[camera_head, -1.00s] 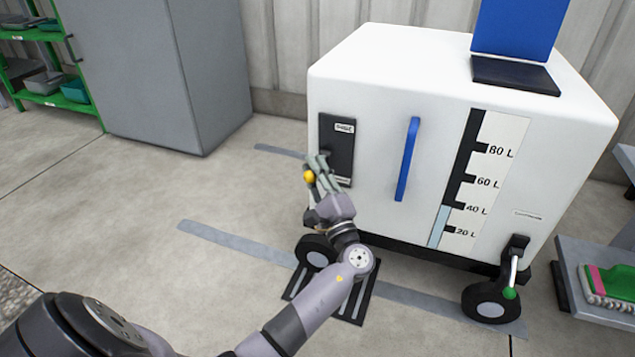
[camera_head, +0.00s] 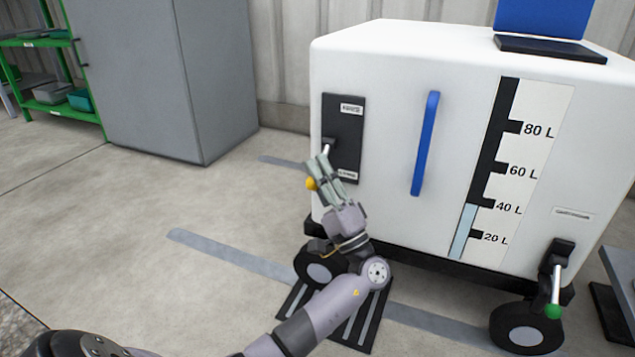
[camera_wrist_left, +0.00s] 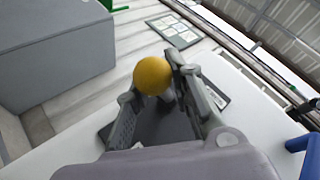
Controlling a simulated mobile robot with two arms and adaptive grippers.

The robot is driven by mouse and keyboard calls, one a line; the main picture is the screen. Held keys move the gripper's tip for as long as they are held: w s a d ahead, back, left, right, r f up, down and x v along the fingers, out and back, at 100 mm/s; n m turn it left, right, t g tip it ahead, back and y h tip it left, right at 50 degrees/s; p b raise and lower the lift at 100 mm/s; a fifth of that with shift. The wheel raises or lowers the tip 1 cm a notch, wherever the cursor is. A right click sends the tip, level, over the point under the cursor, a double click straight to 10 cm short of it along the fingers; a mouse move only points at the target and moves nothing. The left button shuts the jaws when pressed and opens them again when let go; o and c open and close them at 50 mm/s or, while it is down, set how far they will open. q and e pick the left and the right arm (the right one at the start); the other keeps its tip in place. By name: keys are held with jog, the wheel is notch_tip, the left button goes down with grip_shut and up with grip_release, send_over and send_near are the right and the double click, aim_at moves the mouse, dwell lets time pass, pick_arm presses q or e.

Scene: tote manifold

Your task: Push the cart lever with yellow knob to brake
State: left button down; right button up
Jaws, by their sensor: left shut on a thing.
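The white cart (camera_head: 420,60) has a black lever panel (camera_head: 345,120) at the left of its front face. The lever's yellow knob (camera_head: 311,184) sticks out at my left gripper (camera_head: 320,172), which is shut on the lever. In the left wrist view the yellow knob (camera_wrist_left: 152,76) sits at the fingertips of the left gripper (camera_wrist_left: 155,95). Part of the lever shaft shows above the fingers in the head view; the rest is hidden by them. The panel's lower label is partly covered. My right gripper is out of view.
A blue handle (camera_head: 425,143) stands on the cart front, right of the panel. A wheel lever with a green knob (camera_head: 553,311) is at the lower right. A grey cabinet (camera_head: 165,80) and green shelf (camera_head: 85,100) stand left; the floor between is clear.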

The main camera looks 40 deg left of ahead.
pick_arm(q)
jog(key=shift+f+n+g+y, duration=0.2)
jog(key=shift+n+g+y, duration=0.1)
jog(key=shift+n+g, duration=0.25)
jog(key=shift+f+n+g+y, duration=0.2)
jog(key=shift+n+g+y, duration=0.1)
jog(key=shift+n+g, duration=0.25)
jog(key=shift+w+f+n+g+b, duration=0.1)
jog(key=shift+n+g+b, duration=0.2)
jog(key=shift+n+g, duration=0.1)
jog(key=c, duration=1.6)
grip_release()
jog(key=shift+a, duration=0.1)
jog(key=shift+c, duration=0.2)
jog(key=v, duration=0.7)
jog(key=shift+f, duration=0.2)
